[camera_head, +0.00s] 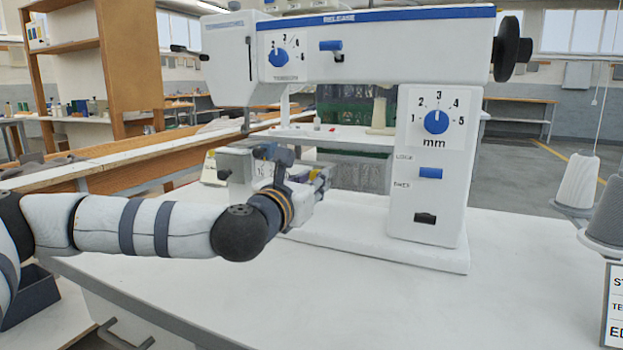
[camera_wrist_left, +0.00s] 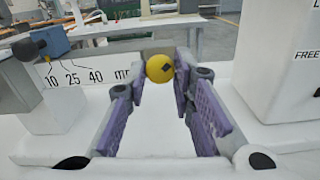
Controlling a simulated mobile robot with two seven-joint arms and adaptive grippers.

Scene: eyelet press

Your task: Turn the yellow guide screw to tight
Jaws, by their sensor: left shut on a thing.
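The yellow guide screw (camera_wrist_left: 159,68) shows in the left wrist view as a round yellow head with a dark mark on its face. My left gripper (camera_head: 314,183) reaches in from the left under the machine's arm in the head view. Its two purple-padded fingers are closed on the yellow screw, one tip on each side. The gripper and wrist mostly hide the screw in the head view. A white scale plate (camera_wrist_left: 88,76) marked 10, 25, 40 mm lies left of the screw. My right gripper is not in view.
The white machine (camera_head: 380,45) spans above my left gripper, with its column (camera_head: 425,200) to the right carrying a blue mm dial (camera_head: 437,122) and a blue slider (camera_head: 431,173). Thread cones (camera_head: 578,180) stand at the far right. The table (camera_head: 330,310) in front is clear.

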